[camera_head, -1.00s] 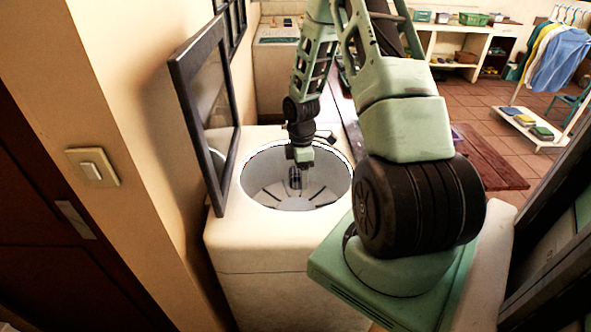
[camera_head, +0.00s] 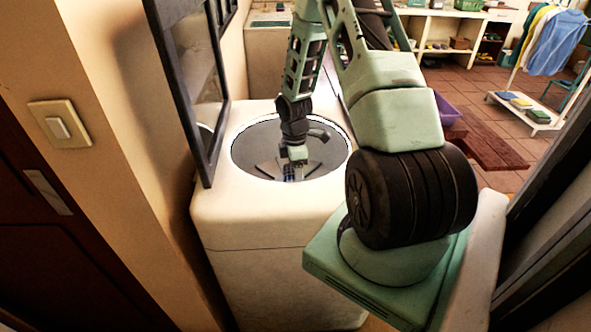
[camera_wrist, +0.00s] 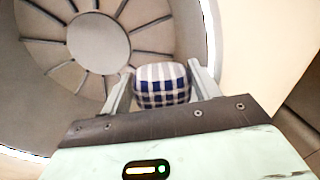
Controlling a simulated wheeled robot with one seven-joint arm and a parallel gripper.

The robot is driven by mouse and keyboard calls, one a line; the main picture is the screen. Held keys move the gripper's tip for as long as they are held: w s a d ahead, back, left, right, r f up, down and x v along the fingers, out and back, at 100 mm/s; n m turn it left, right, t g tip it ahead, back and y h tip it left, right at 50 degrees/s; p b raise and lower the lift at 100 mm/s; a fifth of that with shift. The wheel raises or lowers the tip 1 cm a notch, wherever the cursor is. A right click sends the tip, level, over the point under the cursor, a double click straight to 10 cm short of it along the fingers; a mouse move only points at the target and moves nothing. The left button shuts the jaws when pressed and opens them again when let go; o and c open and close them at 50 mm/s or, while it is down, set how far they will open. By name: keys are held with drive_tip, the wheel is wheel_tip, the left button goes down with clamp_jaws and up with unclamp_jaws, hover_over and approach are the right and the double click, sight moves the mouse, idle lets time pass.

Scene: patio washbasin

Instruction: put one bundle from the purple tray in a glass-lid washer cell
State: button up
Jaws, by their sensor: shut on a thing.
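A white top-loading washer (camera_head: 270,255) stands in front of me with its dark-framed glass lid (camera_head: 190,80) raised at the left. My gripper (camera_head: 292,168) reaches down through the round opening into the drum. In the wrist view my gripper (camera_wrist: 161,88) is shut on a blue-and-white checked bundle (camera_wrist: 162,84), held between the two fingers. The grey drum floor (camera_wrist: 98,38) with its round hub and radial ribs shows beyond the bundle, apart from it as far as I can tell. In the head view the bundle (camera_head: 292,173) is small and partly hidden by the gripper.
A wall with a light switch (camera_head: 60,124) is close at the left. A white rack with hanging clothes (camera_head: 540,60) and a shelf unit are at the far right.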

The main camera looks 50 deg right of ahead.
wheel_tip(320, 180, down, 13)
drive_tip(key=b, duration=1)
drive_tip(key=shift+b, duration=0.3)
drive_tip(key=shift+f+b, duration=1.45)
drive_tip(key=shift+f, duration=1.1)
drive_tip(key=o, duration=1.2)
drive_tip(key=shift+s, duration=0.1)
drive_tip(key=r, duration=0.5)
drive_tip(key=w+r, duration=0.1)
drive_tip(key=r, duration=0.5)
drive_tip(key=d+r, duration=0.1)
drive_tip(key=r, duration=0.5)
drive_tip(key=shift+w+r, duration=0.2)
